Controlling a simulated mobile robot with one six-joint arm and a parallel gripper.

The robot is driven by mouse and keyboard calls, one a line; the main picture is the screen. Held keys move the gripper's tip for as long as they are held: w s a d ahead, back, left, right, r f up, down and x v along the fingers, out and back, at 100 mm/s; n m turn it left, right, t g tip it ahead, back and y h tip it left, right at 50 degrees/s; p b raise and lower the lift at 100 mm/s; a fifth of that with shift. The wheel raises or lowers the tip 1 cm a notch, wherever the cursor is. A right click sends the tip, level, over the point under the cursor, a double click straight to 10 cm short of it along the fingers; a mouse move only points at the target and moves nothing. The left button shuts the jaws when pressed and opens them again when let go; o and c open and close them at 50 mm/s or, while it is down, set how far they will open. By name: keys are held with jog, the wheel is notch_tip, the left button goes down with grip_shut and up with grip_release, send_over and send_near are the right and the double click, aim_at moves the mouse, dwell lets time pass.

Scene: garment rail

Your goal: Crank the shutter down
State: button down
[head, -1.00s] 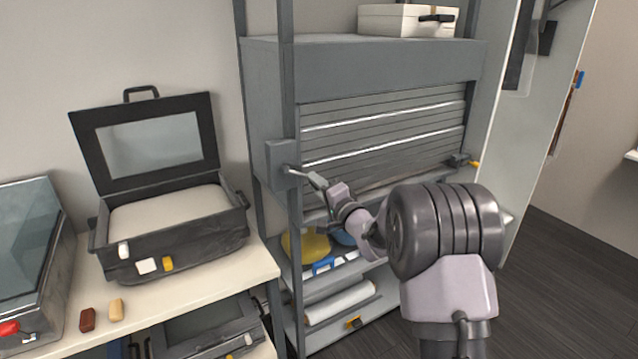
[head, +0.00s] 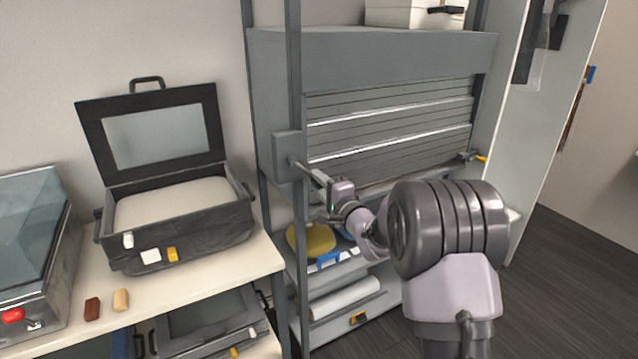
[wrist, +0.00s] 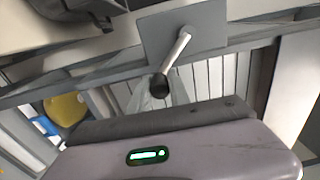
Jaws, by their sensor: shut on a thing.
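The grey roller shutter (head: 390,125) hangs part-way down in the front of the metal shelf unit, with open shelves below it. Its crank (head: 310,172) sticks out of a grey box (head: 286,156) on the left post and slants down to the right. In the wrist view the crank arm (wrist: 177,50) runs from the plate to a dark round knob (wrist: 158,86). My gripper (head: 329,188) is at the outer end of the crank, shut on its handle. The fingertips are mostly hidden in both views.
A table (head: 205,285) with an open black case (head: 180,225) stands at the left. The shelf's left post (head: 296,90) is close to my gripper. A yellow item (head: 312,239) and a white roll (head: 345,298) lie on the lower shelves. Dark floor is free at right.

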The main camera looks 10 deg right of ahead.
jog(key=c, duration=1.2)
grip_release()
jog(key=shift+c, duration=0.2)
jog(key=shift+s, duration=0.1)
jog(key=p+v, duration=0.2)
jog(key=v, duration=1.5)
jog(key=shift+s+p, duration=0.15)
jog(key=shift+p, duration=0.2)
